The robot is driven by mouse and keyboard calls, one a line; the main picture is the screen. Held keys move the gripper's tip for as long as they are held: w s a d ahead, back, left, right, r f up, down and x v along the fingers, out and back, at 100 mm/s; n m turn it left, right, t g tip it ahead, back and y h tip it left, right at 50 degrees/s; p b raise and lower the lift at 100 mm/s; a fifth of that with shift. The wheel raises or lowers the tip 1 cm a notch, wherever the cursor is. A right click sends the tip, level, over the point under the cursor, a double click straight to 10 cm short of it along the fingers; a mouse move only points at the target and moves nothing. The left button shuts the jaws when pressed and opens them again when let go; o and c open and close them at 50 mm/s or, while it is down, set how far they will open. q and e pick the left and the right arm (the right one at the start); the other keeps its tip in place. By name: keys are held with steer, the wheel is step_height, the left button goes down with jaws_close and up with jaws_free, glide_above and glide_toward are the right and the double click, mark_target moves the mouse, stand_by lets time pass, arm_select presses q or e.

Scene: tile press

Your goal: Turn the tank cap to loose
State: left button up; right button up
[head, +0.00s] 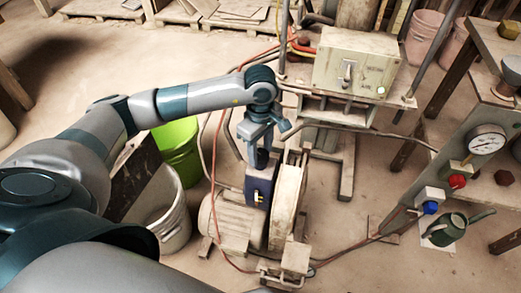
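My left gripper (258,158) points down at the top of a dark blue box (261,188), which may be the tank. The box sits between a pale motor (233,215) and a large pale wheel guard (286,200). I cannot make out the tank cap; if it is on top of the box, the gripper hides it. The fingers look close together, but whether they are shut on anything does not show. My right gripper is not in view.
A control box (355,62) with a lever stands behind. A green bucket (178,145) and a white bucket (168,222) stand left of the motor. At right are a pressure gauge (487,140), red and blue knobs and a green watering can (447,229). Hoses cross the floor.

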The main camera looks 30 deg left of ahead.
arm_select(q)
steer(key=shift+n, duration=0.3)
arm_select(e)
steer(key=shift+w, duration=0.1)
arm_select(q)
steer(key=shift+n, duration=0.5)
steer(key=n+b, duration=0.1)
steer(key=n, duration=0.1)
steer(key=shift+n, duration=1.9)
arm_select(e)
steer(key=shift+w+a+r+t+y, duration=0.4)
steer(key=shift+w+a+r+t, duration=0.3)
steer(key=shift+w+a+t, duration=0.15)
arm_select(q)
steer(key=shift+w, duration=0.1)
steer(key=o, duration=0.9)
steer(key=shift+o, duration=0.8)
